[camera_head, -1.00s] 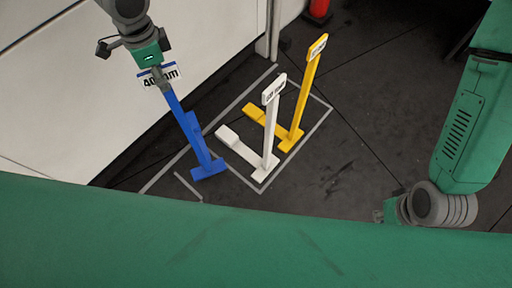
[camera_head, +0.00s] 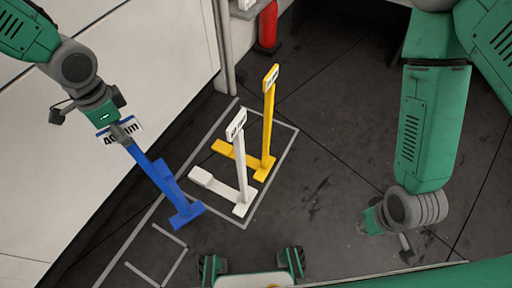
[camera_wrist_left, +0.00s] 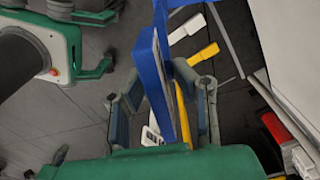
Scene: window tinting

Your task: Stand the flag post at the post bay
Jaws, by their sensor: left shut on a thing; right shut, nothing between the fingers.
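The blue post (camera_head: 157,177), with a lettered plate at its top and a foot at its lower end, leans to the left in the head view. My left gripper (camera_head: 124,130) is shut on it just below the plate. In the left wrist view the blue post (camera_wrist_left: 155,75) runs between the fingers of the left gripper (camera_wrist_left: 165,105). Its foot is near small grey floor markings (camera_head: 170,238); I cannot tell whether it touches the floor. A white post (camera_head: 242,170) and a yellow post (camera_head: 268,125) stand upright inside the grey floor outline (camera_head: 272,187). My right gripper (camera_head: 370,220) is shut and empty, well to the right.
A white panel (camera_head: 120,60) runs along the left side. A red cylinder (camera_head: 268,25) stands at the back beside a pale upright. Dark floor is clear between the outline and my right gripper.

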